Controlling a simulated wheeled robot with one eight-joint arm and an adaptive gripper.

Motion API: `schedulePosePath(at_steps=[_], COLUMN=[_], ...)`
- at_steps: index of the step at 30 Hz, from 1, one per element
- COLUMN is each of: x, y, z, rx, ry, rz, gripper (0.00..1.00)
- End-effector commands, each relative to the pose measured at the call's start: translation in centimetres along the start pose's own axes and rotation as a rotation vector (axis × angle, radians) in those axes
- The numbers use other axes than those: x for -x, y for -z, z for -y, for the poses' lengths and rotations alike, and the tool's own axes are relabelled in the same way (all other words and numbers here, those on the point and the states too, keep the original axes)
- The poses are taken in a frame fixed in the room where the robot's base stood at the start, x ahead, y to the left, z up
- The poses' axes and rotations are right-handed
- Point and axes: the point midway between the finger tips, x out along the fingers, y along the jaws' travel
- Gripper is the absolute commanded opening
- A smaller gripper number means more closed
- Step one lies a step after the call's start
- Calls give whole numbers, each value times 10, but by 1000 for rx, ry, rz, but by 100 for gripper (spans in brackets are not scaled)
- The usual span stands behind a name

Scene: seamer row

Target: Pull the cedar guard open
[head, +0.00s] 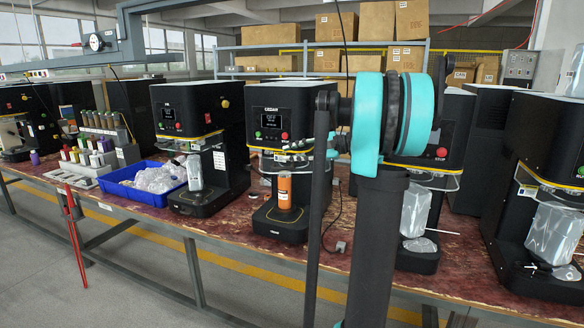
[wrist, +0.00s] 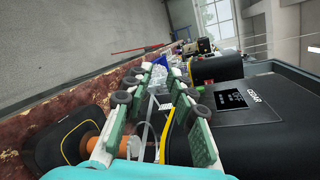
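The cedar seamer (head: 284,108) is a black machine marked CEDAR, in the middle of the head view. Its guard (head: 284,157) is a clear panel below a yellow edge, in front of the working space. An orange can (head: 284,192) stands upright on its base. In the wrist view the CEDAR housing (wrist: 262,112) fills the right, and the orange can (wrist: 84,147) lies at lower left. My gripper (wrist: 160,82) is open, its green fingers spread over the yellow edge and part of the clear guard. I cannot tell whether either finger touches the guard.
Similar seamers stand left (head: 188,112) and right (head: 440,128) on the red-brown bench (head: 110,190). A blue bin (head: 150,196) with clear bags stands to the left. A cable runs beside the cedar machine.

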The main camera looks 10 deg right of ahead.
Motion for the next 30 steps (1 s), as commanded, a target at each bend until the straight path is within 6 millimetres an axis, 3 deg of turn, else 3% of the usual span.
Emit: schedulePosePath(at_steps=[9, 18, 20, 24, 30], x=[7, 8, 7, -6, -43], y=[-19, -20, -20, -17, -9], z=[30, 31, 31, 31, 28], rx=[0, 0, 2, 72, 430], ry=[-4, -5, -8, -79, -414], rz=[-1, -2, -3, -35, -137], gripper=[21, 21, 14, 0, 0])
